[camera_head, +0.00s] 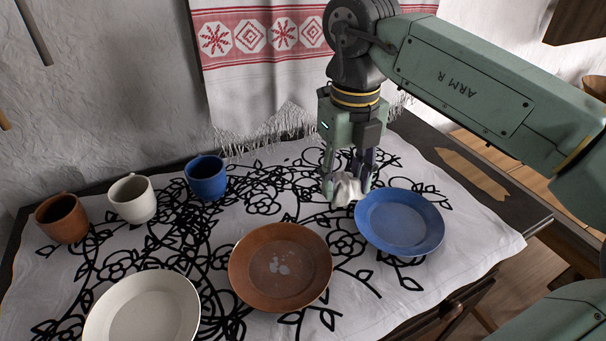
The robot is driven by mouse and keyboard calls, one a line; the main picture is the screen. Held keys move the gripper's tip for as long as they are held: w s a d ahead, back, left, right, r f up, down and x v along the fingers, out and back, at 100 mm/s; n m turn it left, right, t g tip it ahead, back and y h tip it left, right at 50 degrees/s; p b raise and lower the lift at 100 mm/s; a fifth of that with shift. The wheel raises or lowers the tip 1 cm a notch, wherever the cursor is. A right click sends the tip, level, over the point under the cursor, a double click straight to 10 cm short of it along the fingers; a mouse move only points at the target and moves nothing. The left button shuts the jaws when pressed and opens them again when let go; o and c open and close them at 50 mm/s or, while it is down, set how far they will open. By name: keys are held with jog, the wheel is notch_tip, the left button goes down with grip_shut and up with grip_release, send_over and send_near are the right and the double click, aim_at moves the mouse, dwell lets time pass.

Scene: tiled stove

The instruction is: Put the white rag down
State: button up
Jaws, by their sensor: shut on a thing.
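The white rag (345,190) is a small crumpled bundle in the head view, right of centre. My gripper (346,178) points down over the table and is shut on the rag. The rag hangs just below the fingertips, beside the left rim of the blue plate (400,221). I cannot tell whether the rag touches the tablecloth (210,236). Part of the rag is hidden between the fingers.
A brown plate (280,266) with pale spots lies at the front middle, and a white plate (143,308) at front left. Brown (62,218), white (133,198) and blue (206,178) mugs stand at back left. A red-patterned towel (262,70) hangs on the wall behind.

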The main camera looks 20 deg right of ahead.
send_over(305, 189)
jog(key=shift+s+f, duration=0.15)
jog(key=shift+f, duration=0.2)
jog(key=shift+f+b, duration=0.9)
jog(key=shift+f, duration=0.95)
jog(key=shift+a, duration=0.1)
jog(key=shift+f, duration=0.25)
jog(key=o, duration=1.2)
jog(key=shift+r, duration=0.1)
jog(key=shift+r, duration=0.15)
notch_tip(305, 189, up, 12)
jog(key=p, duration=0.8)
